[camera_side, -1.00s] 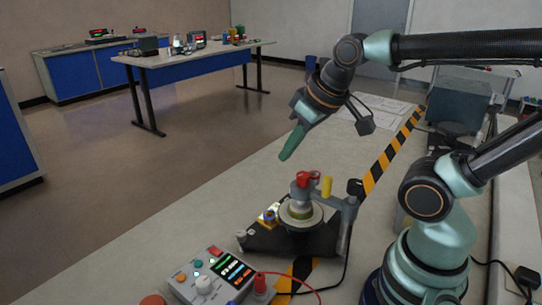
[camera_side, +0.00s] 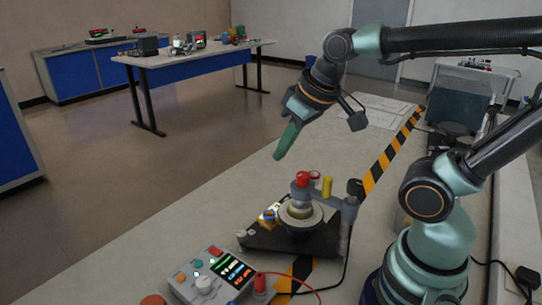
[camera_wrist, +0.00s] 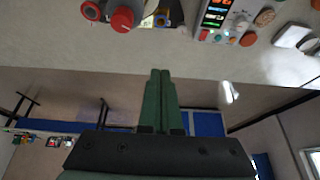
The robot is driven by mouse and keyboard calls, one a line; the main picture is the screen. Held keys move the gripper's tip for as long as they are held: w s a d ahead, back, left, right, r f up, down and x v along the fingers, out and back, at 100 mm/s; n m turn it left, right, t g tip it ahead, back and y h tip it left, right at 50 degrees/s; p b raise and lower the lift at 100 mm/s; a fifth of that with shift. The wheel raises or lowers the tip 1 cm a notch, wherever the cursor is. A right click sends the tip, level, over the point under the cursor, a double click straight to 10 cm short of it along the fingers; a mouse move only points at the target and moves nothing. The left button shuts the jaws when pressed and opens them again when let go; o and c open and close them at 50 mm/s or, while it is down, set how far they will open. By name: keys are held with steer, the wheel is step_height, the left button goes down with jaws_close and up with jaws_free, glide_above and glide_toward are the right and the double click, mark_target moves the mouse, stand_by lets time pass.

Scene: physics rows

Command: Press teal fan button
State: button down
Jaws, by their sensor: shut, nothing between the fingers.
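The teal button (camera_side: 197,264) is a small round button on the upper left part of a grey control box (camera_side: 182,290), between an orange and a red button. My gripper (camera_side: 278,156) has green fingers pressed together, empty, pointing down and left. It hangs in the air above and to the right of the box, well apart from the button. In the wrist view the closed fingers (camera_wrist: 160,74) are in the middle, with the box beyond them to the upper right.
A dark-based fixture (camera_side: 270,239) with a red cap (camera_side: 302,179) and a yellow post (camera_side: 326,186) stands below my gripper, right of the box. A red wire runs by the box. An orange-red dome (camera_side: 153,300) is at the lower left.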

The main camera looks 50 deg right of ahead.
steer(key=w+a+f+g, duration=0.1)
steer(key=w+a+g, duration=0.2)
steer(key=w+a, duration=0.4)
steer(key=g, duration=0.2)
glide_above(198, 263)
steer(key=shift+f, duration=2.65)
steer(key=shift+f, duration=0.1)
step_height(198, 263, down, 14)
steer(key=shift+r, duration=0.1)
